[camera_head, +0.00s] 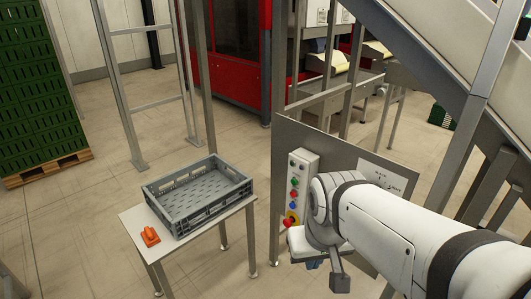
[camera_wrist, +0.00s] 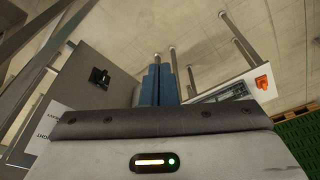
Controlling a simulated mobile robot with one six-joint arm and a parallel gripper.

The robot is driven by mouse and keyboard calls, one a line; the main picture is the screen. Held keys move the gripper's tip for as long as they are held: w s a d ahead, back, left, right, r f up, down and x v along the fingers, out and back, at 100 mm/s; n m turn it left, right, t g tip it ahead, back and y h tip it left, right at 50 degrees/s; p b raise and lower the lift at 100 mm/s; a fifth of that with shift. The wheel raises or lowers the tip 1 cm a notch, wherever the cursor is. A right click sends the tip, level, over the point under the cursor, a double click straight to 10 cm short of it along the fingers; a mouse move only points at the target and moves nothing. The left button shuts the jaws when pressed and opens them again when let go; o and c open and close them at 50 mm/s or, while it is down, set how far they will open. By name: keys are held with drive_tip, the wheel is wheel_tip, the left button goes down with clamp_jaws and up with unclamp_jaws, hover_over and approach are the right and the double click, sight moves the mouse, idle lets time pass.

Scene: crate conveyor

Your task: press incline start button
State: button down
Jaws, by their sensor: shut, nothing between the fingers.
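A white button box (camera_head: 299,187) with a column of coloured buttons is fixed on a grey panel (camera_head: 263,170). Green, red and blue buttons show, with a red knob on yellow (camera_head: 290,220) at the bottom. I cannot tell which is the incline start button. My gripper (camera_wrist: 160,70) has blue fingers, shut with nothing between them. In the head view the gripper is mostly hidden by my arm, just below and right of the box. The wrist view shows the panel (camera_wrist: 75,65) at left with a black switch (camera_wrist: 99,78), but not the coloured buttons.
A grey crate (camera_head: 197,198) and an orange object (camera_head: 150,236) stand on a small table (camera_head: 133,222) left of the panel. A metal incline frame (camera_head: 485,65) rises at the right. Green crates (camera_head: 35,90) are stacked on a pallet at far left. Floor between is open.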

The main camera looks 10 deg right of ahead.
sight(294, 182)
drive_tip(key=w+a+f+n+t+h+b, duration=0.1)
drive_tip(key=w+f+t+b, duration=0.3)
drive_tip(key=w, duration=0.7)
drive_tip(key=w+a+f+n+t+b, duration=0.1)
drive_tip(key=w+f+n+t+b, duration=0.3)
drive_tip(key=w, duration=0.7)
drive_tip(key=w+a+f+n+t+h+b, duration=0.1)
drive_tip(key=w+f+n+t+b, duration=0.2)
drive_tip(key=w+f+t+b, duration=0.3)
drive_tip(key=w+f, duration=0.1)
drive_tip(key=w, duration=0.4)
drive_tip(key=shift+w+h, duration=0.2)
drive_tip(key=shift+h, duration=0.1)
drive_tip(key=w+d, duration=0.5)
drive_tip(key=d, duration=0.2)
drive_tip(key=shift+f, duration=0.1)
